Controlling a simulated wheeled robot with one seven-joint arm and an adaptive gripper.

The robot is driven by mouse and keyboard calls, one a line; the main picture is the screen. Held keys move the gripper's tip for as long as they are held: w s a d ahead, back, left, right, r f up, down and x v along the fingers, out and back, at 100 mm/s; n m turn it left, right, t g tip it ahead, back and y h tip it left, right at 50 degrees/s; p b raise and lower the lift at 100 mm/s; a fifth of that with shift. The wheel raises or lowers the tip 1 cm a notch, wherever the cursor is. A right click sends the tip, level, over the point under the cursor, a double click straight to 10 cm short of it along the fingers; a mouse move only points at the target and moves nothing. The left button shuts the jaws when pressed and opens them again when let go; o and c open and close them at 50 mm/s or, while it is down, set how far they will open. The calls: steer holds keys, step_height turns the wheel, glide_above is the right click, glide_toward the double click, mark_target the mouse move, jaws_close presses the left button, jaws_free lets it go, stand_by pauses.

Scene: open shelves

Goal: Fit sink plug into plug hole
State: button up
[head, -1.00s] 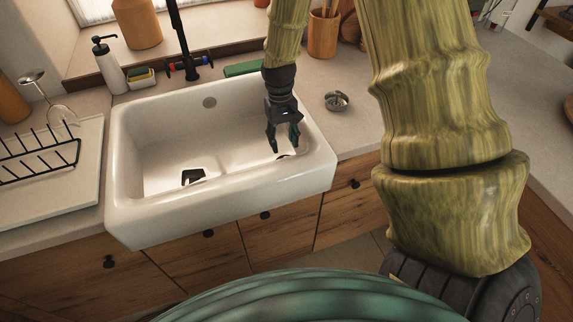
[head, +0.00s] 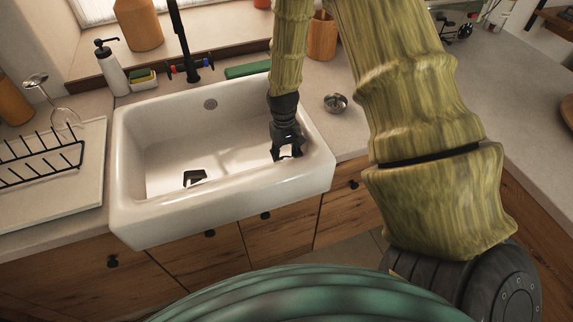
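A small round metal piece that looks like the sink plug (head: 335,102) lies on the counter to the right of the sink. The white sink (head: 225,205) has a dark squarish opening or object (head: 194,178) on its floor at left; I cannot tell for sure that it is the plug hole. My gripper (head: 287,156) points down inside the right end of the basin, near its right front wall. Its fingers are apart with pale sink showing between them, and I see nothing held. The basin floor behind the gripper is partly hidden.
A black tap (head: 181,45) stands behind the sink, with a soap bottle (head: 111,68) and a sponge holder (head: 143,78) to its left. A green block (head: 247,70) lies behind the rim. A dish rack (head: 38,165) is at left. The right counter is mostly clear.

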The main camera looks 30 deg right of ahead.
steer(key=shift+c, duration=0.2)
jaws_close()
steer(key=shift+r, duration=0.15)
